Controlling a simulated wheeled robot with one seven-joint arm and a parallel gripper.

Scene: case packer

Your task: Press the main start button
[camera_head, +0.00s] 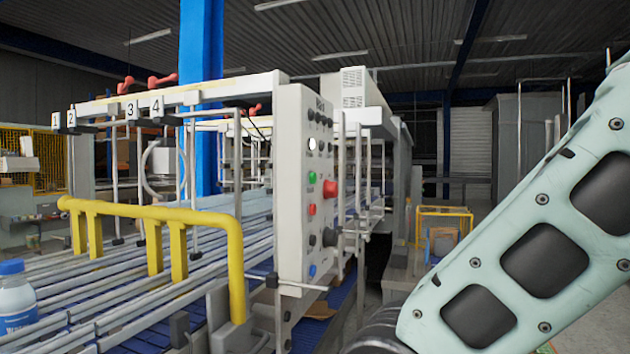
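A light grey upright control panel (290,215) stands at the end of the conveyor, left of the picture's middle. On its face are a green button (312,177), a red button (311,210), a larger red mushroom button (330,188), a white round button (312,144), a blue button (312,271) and several black knobs. The labels are too small to read, so I cannot tell which is the main start button. My arm fills the right side of the picture, apart from the panel. My gripper is not in view.
A yellow guard rail (160,212) runs in front of the conveyor (110,300), left of the panel. A bottle with a blue cap (14,300) stands at the lower left. A blue column (202,90) rises behind. A yellow frame (443,225) stands farther back on the right.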

